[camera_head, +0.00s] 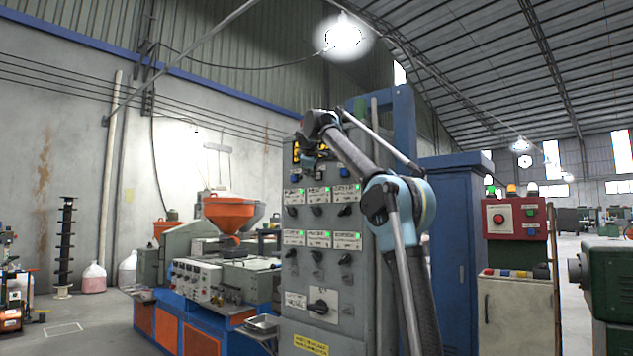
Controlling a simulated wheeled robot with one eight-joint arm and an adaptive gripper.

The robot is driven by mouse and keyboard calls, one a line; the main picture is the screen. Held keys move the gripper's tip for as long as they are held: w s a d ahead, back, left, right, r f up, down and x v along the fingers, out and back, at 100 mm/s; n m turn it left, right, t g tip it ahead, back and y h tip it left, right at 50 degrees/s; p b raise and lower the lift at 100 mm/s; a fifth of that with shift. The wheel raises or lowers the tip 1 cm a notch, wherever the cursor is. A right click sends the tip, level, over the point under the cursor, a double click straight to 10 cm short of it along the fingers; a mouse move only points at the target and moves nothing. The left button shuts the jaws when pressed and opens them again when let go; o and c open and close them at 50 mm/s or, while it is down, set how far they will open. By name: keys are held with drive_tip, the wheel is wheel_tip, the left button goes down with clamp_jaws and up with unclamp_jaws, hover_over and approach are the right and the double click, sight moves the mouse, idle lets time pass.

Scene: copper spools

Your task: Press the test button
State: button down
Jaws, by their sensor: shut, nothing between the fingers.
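A tall grey control cabinet (317,270) stands in front of me, with two rows of white labels, green lamps and black knobs, and a large black rotary switch (318,307) low down. I cannot read which control is the test button. My gripper (307,160) is small and dark at the upper part of the cabinet front, beside yellow displays (296,151). It is shut and empty. Its fingertips are hard to make out, and I cannot tell if they touch the panel. My arm hides part of the cabinet's right side.
A red box (515,217) with a red button (498,218) and other coloured buttons stands at right on a pale cabinet (515,310). A blue cabinet (453,230) is behind my arm. A machine with an orange hopper (229,212) stands left. Floor (75,335) shows at far left.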

drive_tip(key=shift+s+a, duration=0.45)
drive_tip(key=shift+s, duration=0.1)
drive_tip(key=s+a, duration=0.1)
drive_tip(key=s, duration=0.1)
drive_tip(key=s+a, duration=0.2)
idle(0.6)
idle(0.6)
